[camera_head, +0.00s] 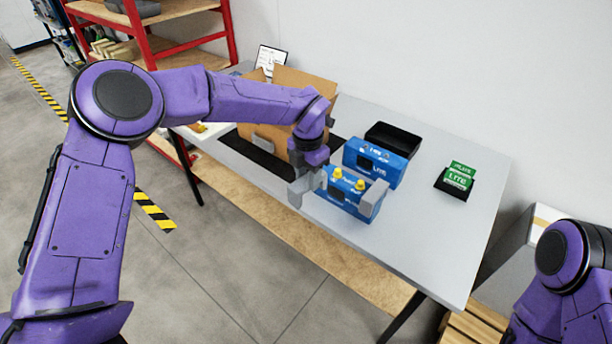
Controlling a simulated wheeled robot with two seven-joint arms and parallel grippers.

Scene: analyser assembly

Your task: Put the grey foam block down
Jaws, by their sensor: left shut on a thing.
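My left gripper (311,175) points down at the left end of a blue analyser with yellow knobs (343,193). It is shut on a light grey foam block (297,192), low over the table. The fingers and block are similar greys, so their outlines are hard to separate, and I cannot tell whether the block touches the table. Another grey block (374,197) is at the analyser's right end. The grey table (440,225) is under them. My right arm shows at the lower right, but its gripper is out of view.
An open cardboard box (283,98) stands left of the gripper on a black mat (254,152). A second blue unit (374,162) and a black tray (393,138) are behind. The table's front right is clear.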

